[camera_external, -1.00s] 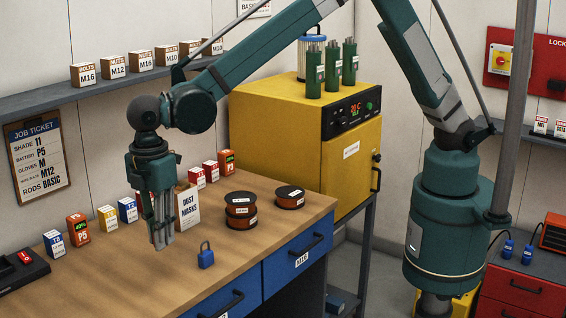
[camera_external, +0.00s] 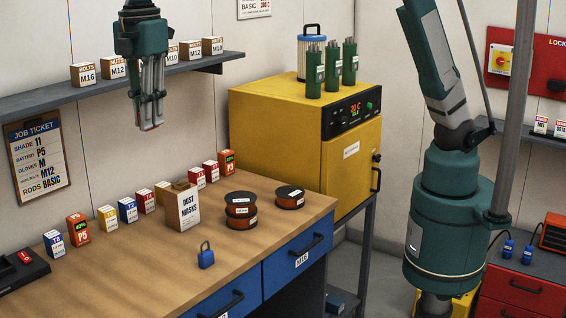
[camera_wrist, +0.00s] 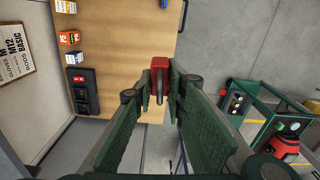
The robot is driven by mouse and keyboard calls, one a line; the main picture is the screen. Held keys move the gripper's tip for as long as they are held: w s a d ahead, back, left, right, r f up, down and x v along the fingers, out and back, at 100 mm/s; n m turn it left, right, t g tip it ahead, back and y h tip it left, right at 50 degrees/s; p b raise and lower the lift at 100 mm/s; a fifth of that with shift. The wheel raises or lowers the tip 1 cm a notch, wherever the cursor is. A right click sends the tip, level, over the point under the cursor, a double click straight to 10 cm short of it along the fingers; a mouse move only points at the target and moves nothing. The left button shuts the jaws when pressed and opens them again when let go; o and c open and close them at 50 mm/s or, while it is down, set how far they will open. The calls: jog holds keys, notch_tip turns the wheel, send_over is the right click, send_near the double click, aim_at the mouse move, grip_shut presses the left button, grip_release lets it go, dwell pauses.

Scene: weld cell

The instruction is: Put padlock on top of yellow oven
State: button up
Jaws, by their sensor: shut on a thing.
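My gripper (camera_external: 151,116) is high above the back of the workbench, pointing down, left of the yellow oven (camera_external: 270,140). It is shut on a small red padlock (camera_wrist: 159,64) with a grey shackle, seen between the fingers in the wrist view. In the external view only a bit of red shows at the fingertips. A blue padlock (camera_external: 206,257) stands on the bench near its front edge, apart from my gripper. The oven stands right of the bench, its door closed.
Three green canisters (camera_external: 332,70) and a blue-and-white canister (camera_external: 312,56) stand on the oven's right and back; its top left is clear. The bench (camera_external: 150,262) holds a dust mask box (camera_external: 184,208), spools (camera_external: 240,211) and small boxes. A shelf (camera_external: 100,92) with boxes is behind my gripper.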

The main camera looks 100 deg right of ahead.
notch_tip(320, 180, up, 16)
jog(key=s+d+m+p, duration=0.25)
jog(key=d+m, duration=0.25)
jog(key=d, duration=1.9)
jog(key=s+d+m+p, duration=0.2)
jog(key=s+d+m, duration=0.25)
jog(key=d, duration=2.05)
jog(key=s+d+m+p, duration=0.2)
jog(key=s+d+m, duration=0.3)
jog(key=s+d, duration=1)
jog(key=s+d+m+p, duration=0.2)
jog(key=s+d+m, duration=0.3)
jog(key=s+d, duration=1.05)
notch_tip(320, 180, down, 18)
jog(key=w+d, duration=0.2)
jog(key=shift+w+d+f, duration=0.15)
jog(key=shift+d+f, duration=0.05)
jog(key=shift+f+p, duration=0.35)
jog(key=shift+f, duration=2.55)
